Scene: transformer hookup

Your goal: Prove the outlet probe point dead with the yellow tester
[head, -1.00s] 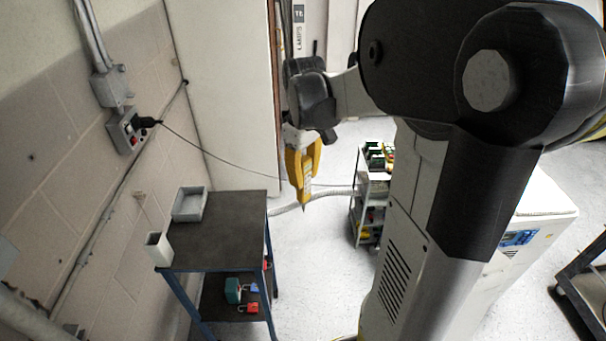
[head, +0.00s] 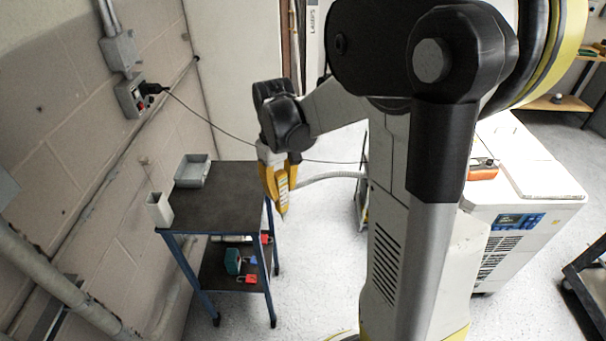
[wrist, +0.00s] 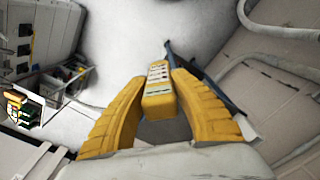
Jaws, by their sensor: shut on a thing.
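My gripper (head: 277,190) has yellow fingers and is shut on the yellow tester (head: 284,197), which points downward with its tip beyond the fingers. In the wrist view the tester (wrist: 157,98) sits between the two fingers (wrist: 158,82), its pale labelled face showing. The grey outlet box (head: 130,99) is on the block wall at the upper left, with a black plug (head: 152,88) and a red part on it. My gripper is well to the right of the outlet, apart from it. The exact probe point is too small to tell.
A dark-topped cart (head: 225,190) stands between the wall and my gripper, bearing a grey tray (head: 193,171) and a white holder (head: 159,210). A black cable (head: 210,124) runs from the plug. A white machine (head: 520,190) stands at the right. Floor is clear right of the cart.

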